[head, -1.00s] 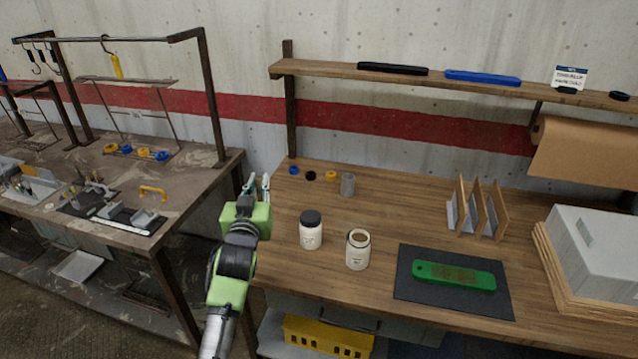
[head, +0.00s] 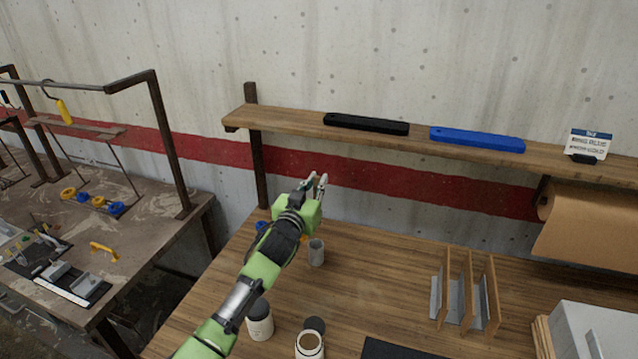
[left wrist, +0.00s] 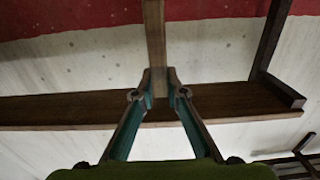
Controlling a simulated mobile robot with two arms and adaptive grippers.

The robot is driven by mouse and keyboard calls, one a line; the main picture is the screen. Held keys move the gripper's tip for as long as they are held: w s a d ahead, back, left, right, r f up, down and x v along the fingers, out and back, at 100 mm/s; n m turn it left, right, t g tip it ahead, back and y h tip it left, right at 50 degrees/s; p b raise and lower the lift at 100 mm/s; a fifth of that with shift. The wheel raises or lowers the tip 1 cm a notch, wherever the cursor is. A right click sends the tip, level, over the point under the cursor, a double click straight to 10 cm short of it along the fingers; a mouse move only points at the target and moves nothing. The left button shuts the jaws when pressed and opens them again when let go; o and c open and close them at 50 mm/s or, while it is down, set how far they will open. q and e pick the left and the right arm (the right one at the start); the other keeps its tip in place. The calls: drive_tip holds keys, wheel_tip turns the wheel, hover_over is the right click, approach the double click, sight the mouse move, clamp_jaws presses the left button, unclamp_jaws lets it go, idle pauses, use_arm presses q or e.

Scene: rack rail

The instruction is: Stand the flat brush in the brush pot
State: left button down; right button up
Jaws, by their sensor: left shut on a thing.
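My left gripper (head: 321,180) is raised above the bench, up and beyond the grey cup in the head view. In the left wrist view its fingertips (left wrist: 158,88) are shut on a flat wooden strip, which looks like the handle of the flat brush (left wrist: 154,35). The strip runs from between the fingertips to the top edge, so its other end is out of frame. In the head view the brush is hidden by my gripper. The grey cup (head: 316,253), likely the brush pot, stands upright on the bench, apart from the gripper. My right gripper is not in view.
A wall shelf (head: 290,123) holds a black bar (head: 366,124) and a blue bar (head: 477,139). The bench between cup and rack is clear.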

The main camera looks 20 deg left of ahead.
use_arm(q)
drive_tip(key=shift+s+a+f+b, duration=0.15)
drive_tip(key=shift+s+b, duration=0.25)
drive_tip(key=shift+s+f, duration=0.1)
drive_tip(key=shift+f, duration=0.1)
drive_tip(key=shift+w+f+b, duration=0.2)
drive_tip(key=shift+f+b, duration=0.6)
drive_tip(key=shift+b, duration=0.05)
wheel_tip(320, 180, down, 9)
drive_tip(key=b, duration=0.8)
drive_tip(key=shift+f, duration=0.2)
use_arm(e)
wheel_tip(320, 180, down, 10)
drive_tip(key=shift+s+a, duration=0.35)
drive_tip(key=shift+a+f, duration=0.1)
